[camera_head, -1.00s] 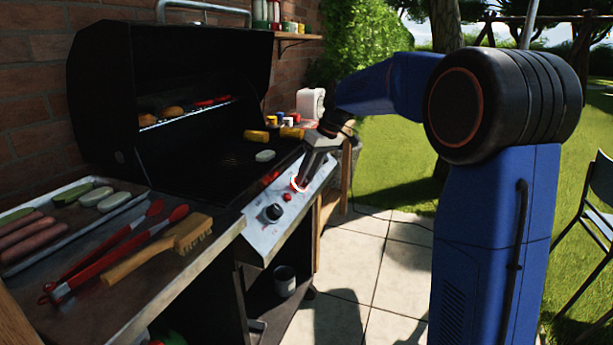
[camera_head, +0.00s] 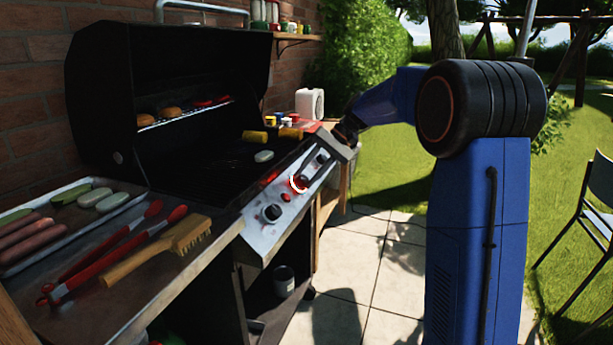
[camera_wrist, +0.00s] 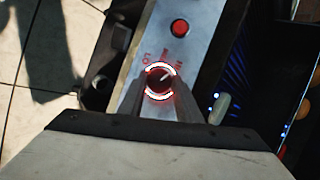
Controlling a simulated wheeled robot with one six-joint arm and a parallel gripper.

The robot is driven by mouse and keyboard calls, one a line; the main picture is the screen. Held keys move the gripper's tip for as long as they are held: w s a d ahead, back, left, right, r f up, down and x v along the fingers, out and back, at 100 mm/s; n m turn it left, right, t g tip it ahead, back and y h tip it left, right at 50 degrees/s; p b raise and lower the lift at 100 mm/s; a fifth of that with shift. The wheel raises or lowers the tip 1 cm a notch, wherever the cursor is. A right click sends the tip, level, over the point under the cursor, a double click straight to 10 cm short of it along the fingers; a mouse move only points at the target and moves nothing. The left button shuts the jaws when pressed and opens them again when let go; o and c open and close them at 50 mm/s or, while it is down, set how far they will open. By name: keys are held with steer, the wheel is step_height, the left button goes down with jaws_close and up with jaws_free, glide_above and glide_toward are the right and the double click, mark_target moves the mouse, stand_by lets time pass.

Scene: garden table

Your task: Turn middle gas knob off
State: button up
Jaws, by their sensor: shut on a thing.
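The middle gas knob (camera_head: 302,183) is on the grill's sloping front panel, with a bright white ring and red glow around it. In the wrist view the dark knob (camera_wrist: 160,79) sits inside the lit ring, with "LO" and "HI" lettering beside it and a pale pointer line slanting to the upper right. My gripper (camera_wrist: 159,95) has one finger on each side of the knob and is shut on it. In the head view my gripper reaches the panel from the upper right; its fingertips are hard to make out.
A nearer knob (camera_head: 271,213) and a red button (camera_head: 286,197) are on the same panel. The open grill (camera_head: 200,165) holds food. A side shelf at left bears a brush (camera_head: 160,250), red tongs and a food tray (camera_head: 45,240). Paved floor (camera_head: 350,265) is clear in front.

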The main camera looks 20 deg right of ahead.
steer(key=m, duration=0.2)
steer(key=m+y, duration=0.1)
steer(key=m, duration=0.1)
steer(key=m+t+y, duration=0.1)
steer(key=m, duration=0.1)
steer(key=shift+d+f, duration=0.15)
steer(key=shift+d, duration=0.1)
steer(key=m+t, duration=0.1)
steer(key=m, duration=0.1)
steer(key=m+y, duration=0.1)
steer(key=m, duration=0.2)
steer(key=shift+s+f+t+y, duration=0.15)
steer(key=shift+t+y, duration=0.15)
steer(key=shift+t, duration=0.1)
steer(key=shift+m, duration=0.4)
steer(key=o, duration=1.1)
steer(key=shift+c, duration=0.2)
steer(key=v, duration=1.7)
steer(key=shift+d, duration=0.3)
steer(key=shift+s+a, duration=0.1)
steer(key=shift+s, duration=0.05)
